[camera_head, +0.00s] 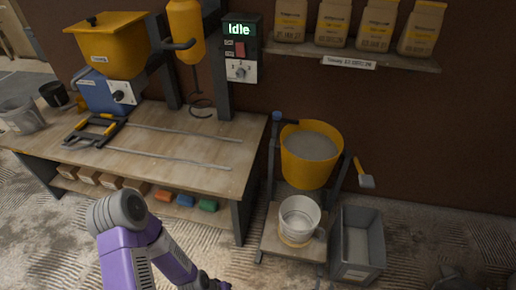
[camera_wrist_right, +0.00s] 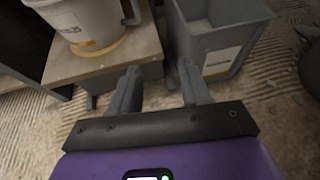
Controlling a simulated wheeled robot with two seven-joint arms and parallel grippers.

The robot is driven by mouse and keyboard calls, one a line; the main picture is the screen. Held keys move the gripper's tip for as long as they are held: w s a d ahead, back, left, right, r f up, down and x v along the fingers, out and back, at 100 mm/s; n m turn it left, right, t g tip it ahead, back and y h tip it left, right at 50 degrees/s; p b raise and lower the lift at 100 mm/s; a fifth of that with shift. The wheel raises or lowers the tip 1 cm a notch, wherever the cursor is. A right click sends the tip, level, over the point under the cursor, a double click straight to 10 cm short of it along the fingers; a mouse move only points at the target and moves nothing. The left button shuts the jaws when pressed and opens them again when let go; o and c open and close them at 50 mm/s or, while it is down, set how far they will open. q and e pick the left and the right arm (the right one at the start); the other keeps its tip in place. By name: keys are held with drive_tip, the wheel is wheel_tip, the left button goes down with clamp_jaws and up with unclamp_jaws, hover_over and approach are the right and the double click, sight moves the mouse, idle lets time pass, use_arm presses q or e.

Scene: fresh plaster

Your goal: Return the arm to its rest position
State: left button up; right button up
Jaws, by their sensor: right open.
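My right gripper (camera_wrist_right: 160,67) shows in the right wrist view with its two grey fingers apart. Nothing is between them. Its fingertips point at the gap between a low wooden stand and a grey crate, and I cannot tell how high above the floor they are. A bent purple arm link of mine shows at the lower left of the head view, in front of the workbench. Its far end runs to the bottom edge. I see no left gripper fingers.
The workbench (camera_head: 180,150) fills the left. A pale jug (camera_head: 300,215) stands on the low stand (camera_head: 272,243), with a yellow bucket (camera_head: 310,172) behind. The grey crate (camera_head: 358,265) is right of the stand. Bags (camera_head: 333,24) line a shelf. A panel (camera_head: 240,45) reads "Idle".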

drive_tip(key=w+a+r+n+g+y+p, duration=0.3)
drive_tip(key=a+r+n+y, duration=0.5)
drive_tip(key=n, duration=0.9)
use_arm(q)
drive_tip(key=r, duration=0.2)
drive_tip(key=w+r+p, duration=0.1)
drive_tip(key=r, duration=0.1)
drive_tip(key=shift+w+r+p, duration=0.15)
drive_tip(key=shift+r+p, duration=0.15)
use_arm(e)
drive_tip(key=s+a+r+n+g, duration=0.4)
drive_tip(key=r+n, duration=0.3)
drive_tip(key=n, duration=0.3)
drive_tip(key=s+a+r+n+g+y, duration=0.1)
drive_tip(key=s+a+r+n+g, duration=0.3)
drive_tip(key=s+a+r+n, duration=0.2)
wheel_tip(320, 180, up, 3)
drive_tip(key=n, duration=0.4)
drive_tip(key=shift+s+a+f+g, duration=0.2)
drive_tip(key=shift+s+g, duration=0.15)
drive_tip(key=shift+g, duration=0.05)
